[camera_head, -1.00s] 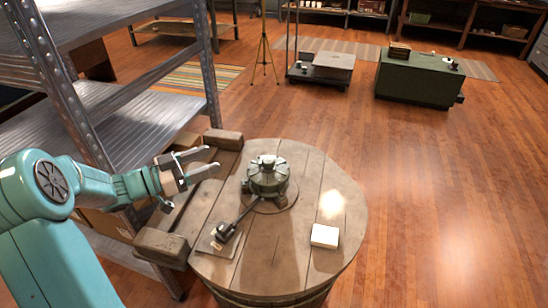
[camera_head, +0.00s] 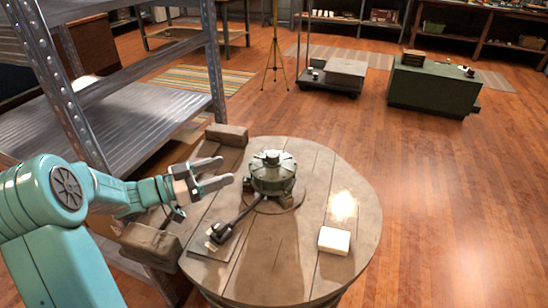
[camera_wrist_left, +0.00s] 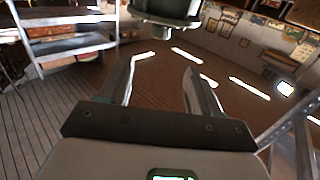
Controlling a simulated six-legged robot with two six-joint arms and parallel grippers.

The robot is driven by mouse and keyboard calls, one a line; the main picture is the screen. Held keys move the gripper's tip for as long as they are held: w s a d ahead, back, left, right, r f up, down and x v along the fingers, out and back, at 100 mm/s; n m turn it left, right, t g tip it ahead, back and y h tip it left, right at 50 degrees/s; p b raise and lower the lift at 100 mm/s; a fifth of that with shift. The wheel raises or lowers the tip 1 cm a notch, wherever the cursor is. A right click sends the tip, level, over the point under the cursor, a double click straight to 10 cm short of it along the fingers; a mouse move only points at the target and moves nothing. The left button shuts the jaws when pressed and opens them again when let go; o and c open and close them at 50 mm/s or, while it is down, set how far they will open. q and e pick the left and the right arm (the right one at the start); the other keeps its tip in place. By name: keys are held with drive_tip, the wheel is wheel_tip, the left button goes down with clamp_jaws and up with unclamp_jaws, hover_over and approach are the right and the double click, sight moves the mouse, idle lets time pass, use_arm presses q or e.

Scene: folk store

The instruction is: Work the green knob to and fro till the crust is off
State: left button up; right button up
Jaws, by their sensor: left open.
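The green knob (camera_head: 272,174) is a squat, ribbed round body with a small cap on top. It stands upright on a round plate on a wooden barrel top (camera_head: 312,215). In the left wrist view, a green rounded part, apparently the knob (camera_wrist_left: 168,10), shows at the top edge, beyond the open fingers (camera_wrist_left: 165,75). I cannot make out any crust. My right gripper is not in view.
A white block (camera_head: 334,240) lies on the barrel top at the front right. Wooden beams (camera_head: 150,243) lie beside the barrel on the left. A metal shelf (camera_head: 110,120) stands close behind my left arm. A green cabinet (camera_head: 432,85) stands farther back. The floor to the right is clear.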

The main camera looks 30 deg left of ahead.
sight(267, 156)
use_arm(q)
drive_tip(key=b+x, duration=0.1)
drive_tip(key=x, duration=1.4)
drive_tip(key=shift+w+d+b, duration=0.1)
drive_tip(key=shift+w+b, duration=0.05)
drive_tip(key=shift+b, duration=0.2)
drive_tip(key=c, duration=1)
